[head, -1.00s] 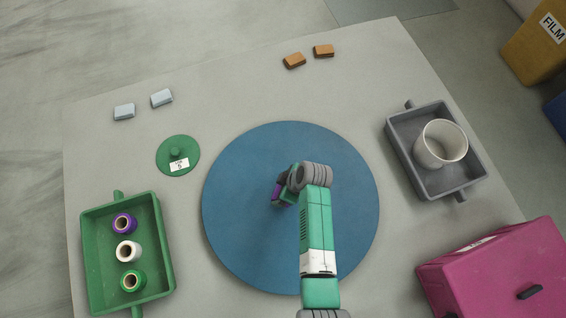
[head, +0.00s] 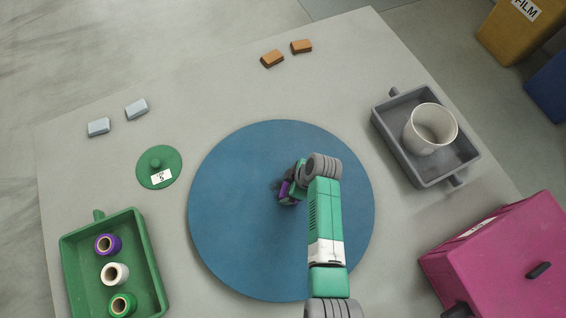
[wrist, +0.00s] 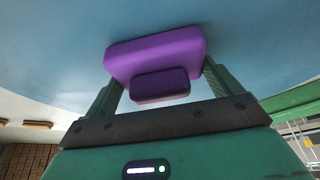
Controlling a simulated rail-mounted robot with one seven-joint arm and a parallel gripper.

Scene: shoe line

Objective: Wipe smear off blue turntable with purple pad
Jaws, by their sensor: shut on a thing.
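The blue turntable (head: 235,230) is a large flat disc in the middle of the table. My gripper (head: 287,190) is over its centre in the head view, shut on the purple pad. The purple pad (wrist: 155,52) shows in the wrist view as a block with a smaller purple grip (wrist: 160,86) between the two fingers. The pad is against or just above the blue surface; I cannot tell which. No smear can be made out on the visible part of the turntable; the arm and gripper hide part of it.
A green tray (head: 158,272) with several spools stands at left, near a green disc (head: 170,157). A grey tray (head: 388,135) holds a white cup (head: 431,128). A magenta box (head: 500,255) is at lower right. Pale blocks (head: 136,109) and orange blocks (head: 272,58) lie toward the back.

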